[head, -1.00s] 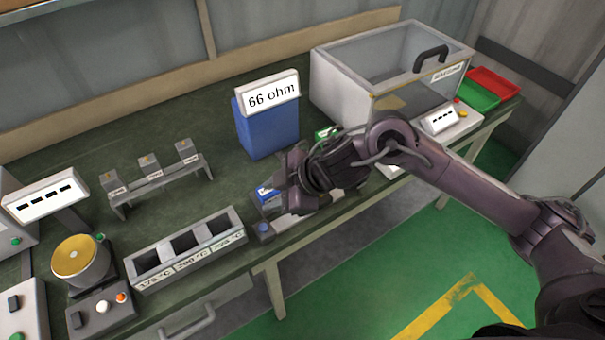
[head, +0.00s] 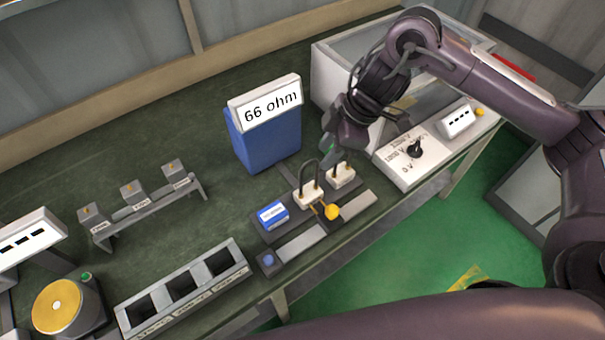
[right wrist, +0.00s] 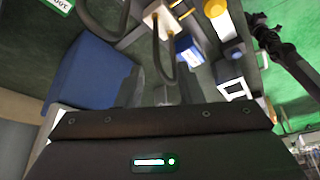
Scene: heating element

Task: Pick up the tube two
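Two dark U-shaped tubes with pale bases stand on the bench in the head view, a left one (head: 308,193) and a right one (head: 341,177). I cannot read which is tube two. My right gripper (head: 331,150) is above and behind them, pointing down. In the right wrist view its fingers (right wrist: 162,88) are spread, with a dark loop (right wrist: 166,62) and its pale base (right wrist: 157,20) showing beyond them. I see nothing held. My left gripper is not in view.
A blue box labelled 66 ohm (head: 266,135) stands left of the gripper. A small blue block (head: 272,214) and yellow knob (head: 333,212) are near the tubes. A dial panel (head: 408,158) and clear-sided case (head: 335,87) lie right.

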